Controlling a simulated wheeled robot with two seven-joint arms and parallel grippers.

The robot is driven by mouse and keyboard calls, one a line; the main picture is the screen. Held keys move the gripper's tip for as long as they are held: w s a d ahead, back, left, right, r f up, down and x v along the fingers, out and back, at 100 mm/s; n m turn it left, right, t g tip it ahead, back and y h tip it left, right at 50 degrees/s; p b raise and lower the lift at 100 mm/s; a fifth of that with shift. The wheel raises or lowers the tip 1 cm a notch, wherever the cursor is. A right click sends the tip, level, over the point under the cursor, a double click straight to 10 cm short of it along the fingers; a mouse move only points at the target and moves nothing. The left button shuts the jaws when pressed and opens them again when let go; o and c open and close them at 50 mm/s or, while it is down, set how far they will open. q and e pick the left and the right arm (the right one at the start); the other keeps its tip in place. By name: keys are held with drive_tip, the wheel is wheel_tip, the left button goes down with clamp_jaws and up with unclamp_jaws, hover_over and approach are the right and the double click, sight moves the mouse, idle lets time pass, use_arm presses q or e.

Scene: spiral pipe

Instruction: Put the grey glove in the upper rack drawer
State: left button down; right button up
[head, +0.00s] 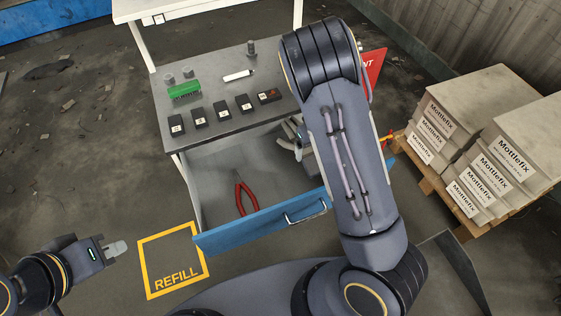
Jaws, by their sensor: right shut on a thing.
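The rack drawer (215,175) with a blue front is pulled open below the grey rack top. My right arm reaches over its right side and hides part of it. My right gripper (298,143), mostly hidden behind my arm, is shut on a grey thing, which looks like the grey glove (287,144), at the drawer's right back part. I cannot tell whether the glove touches the drawer floor. My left gripper (116,248) is at the lower left, apart from the rack and seen side-on; I cannot tell whether its fingers are open.
Red-handled pliers (242,195) lie in the drawer. The rack top (215,100) holds several black boxes, a green block (185,90) and a white marker (238,76). A pallet of Mottlefix boxes (470,150) stands right. A yellow REFILL square (173,262) marks the floor.

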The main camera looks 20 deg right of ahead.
drive_tip(key=shift+s+d+f+m, duration=0.1)
drive_tip(key=shift+d+f+m, duration=0.05)
drive_tip(key=shift+f+m, duration=0.15)
wheel_tip(320, 180, down, 9)
drive_tip(key=shift+f, duration=0.1)
drive_tip(key=shift+f, duration=0.1)
